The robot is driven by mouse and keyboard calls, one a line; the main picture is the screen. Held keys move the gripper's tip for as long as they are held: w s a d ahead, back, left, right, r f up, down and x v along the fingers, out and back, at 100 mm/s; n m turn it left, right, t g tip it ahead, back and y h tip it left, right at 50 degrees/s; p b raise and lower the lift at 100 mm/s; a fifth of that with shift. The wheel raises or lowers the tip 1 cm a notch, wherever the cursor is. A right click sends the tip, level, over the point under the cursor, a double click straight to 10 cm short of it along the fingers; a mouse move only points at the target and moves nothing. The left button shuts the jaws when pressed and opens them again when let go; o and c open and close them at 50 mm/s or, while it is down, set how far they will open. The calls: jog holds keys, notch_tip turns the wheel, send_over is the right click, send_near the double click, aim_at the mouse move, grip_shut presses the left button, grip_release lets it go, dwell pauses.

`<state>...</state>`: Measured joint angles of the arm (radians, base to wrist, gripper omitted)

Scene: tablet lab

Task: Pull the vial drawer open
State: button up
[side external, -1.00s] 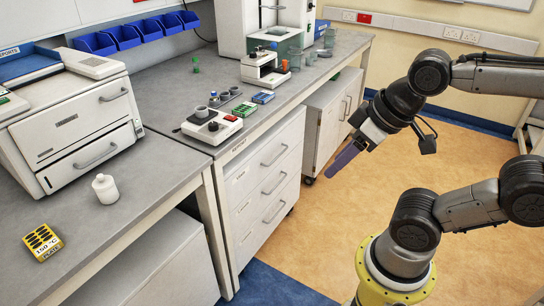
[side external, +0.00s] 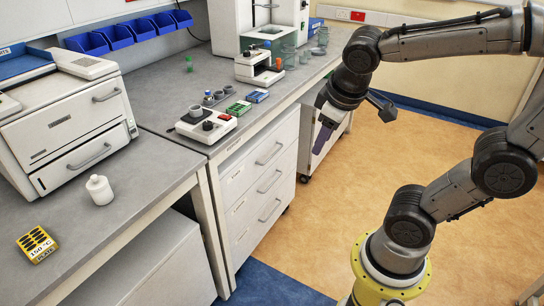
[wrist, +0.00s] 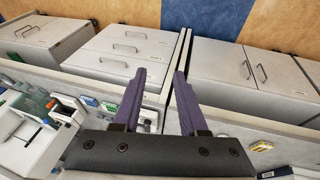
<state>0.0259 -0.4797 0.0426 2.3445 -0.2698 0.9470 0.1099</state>
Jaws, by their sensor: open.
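A white drawer unit (side external: 245,225) under the grey bench has three stacked drawers, all shut: top (side external: 264,153), middle (side external: 263,182) and bottom (side external: 262,212). Each has a bar handle and a small label too blurred to read, so I cannot tell which is the vial drawer. The unit also shows in the wrist view (wrist: 150,52) beyond the fingers. My gripper (side external: 322,140) is right of the unit in the side view, apart from it, purple fingers pointing down. In the wrist view my gripper (wrist: 160,78) is open with nothing between the fingers.
A white double-door cabinet (side external: 312,165) stands beyond the drawers. A white bottle (side external: 99,190) stands on the nearer desk. The floor before the drawers is clear.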

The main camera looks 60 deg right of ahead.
aim_at(273, 155)
jog(key=w+d+f+n+g+h, duration=0.2)
jog(key=w+d+f+h, duration=0.35)
jog(key=w+d, duration=0.5)
jog(key=w+d+f+n+g+h, duration=0.15)
jog(key=w+d+f+h, duration=0.25)
jog(key=w+d+f, duration=0.45)
jog(key=w+d+f+n+t+h, duration=0.15)
jog(key=w+f, duration=0.25)
jog(key=f, duration=0.4)
jog(key=w+d+f+n+t, duration=0.2)
jog(key=w+f+n, duration=0.1)
jog(key=f, duration=0.6)
jog(key=w+d+f+n+t+h, duration=0.15)
jog(key=w+f, duration=0.25)
jog(key=f, duration=0.4)
jog(key=shift+n, duration=0.45)
jog(key=x, duration=1.3)
jog(key=shift+w+d+f, duration=0.1)
jog(key=shift+d+f, duration=0.15)
jog(key=shift+f, duration=0.05)
grip_shut()
